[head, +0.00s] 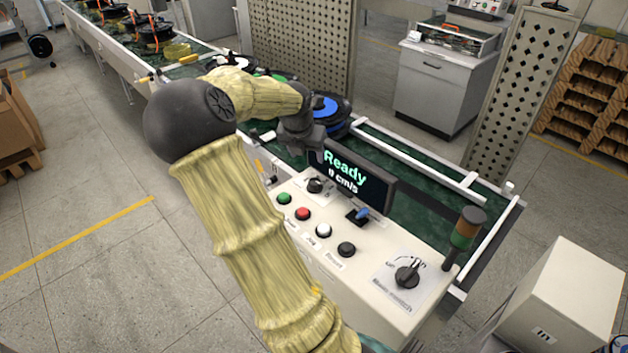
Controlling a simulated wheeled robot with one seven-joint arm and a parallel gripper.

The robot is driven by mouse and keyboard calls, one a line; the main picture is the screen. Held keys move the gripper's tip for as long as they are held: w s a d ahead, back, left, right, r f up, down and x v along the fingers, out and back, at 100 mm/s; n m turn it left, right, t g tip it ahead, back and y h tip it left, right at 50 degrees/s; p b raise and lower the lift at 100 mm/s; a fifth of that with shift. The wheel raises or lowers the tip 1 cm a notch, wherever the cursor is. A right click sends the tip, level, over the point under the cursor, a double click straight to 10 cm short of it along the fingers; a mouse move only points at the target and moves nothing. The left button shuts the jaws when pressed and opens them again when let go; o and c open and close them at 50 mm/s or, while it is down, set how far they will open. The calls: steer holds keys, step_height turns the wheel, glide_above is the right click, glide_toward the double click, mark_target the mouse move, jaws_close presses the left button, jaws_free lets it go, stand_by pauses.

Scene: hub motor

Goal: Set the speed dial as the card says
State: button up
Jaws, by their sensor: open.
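A small black dial (316,185) on a white plate sits at the far left of the control panel (372,290), just below the display. I take it for the speed dial; its markings are too small to read. The display (352,178) reads "Ready" and "0 cm/s". My gripper (312,150) is above and behind that dial, near the display's left edge, apart from the dial. Its jaws are small and partly hidden, open, with nothing seen between them. I cannot make out a card with a speed setting.
A conveyor (415,222) runs behind.

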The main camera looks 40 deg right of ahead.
mark_target(315, 181)
steer(key=x, duration=1.6)
steer(key=shift+d+f+b, duration=0.1)
steer(key=shift+f+b, duration=0.1)
steer(key=shift+b, duration=0.15)
steer(key=shift+c, duration=0.3)
steer(key=c, duration=0.9)
steer(key=shift+r, duration=0.1)
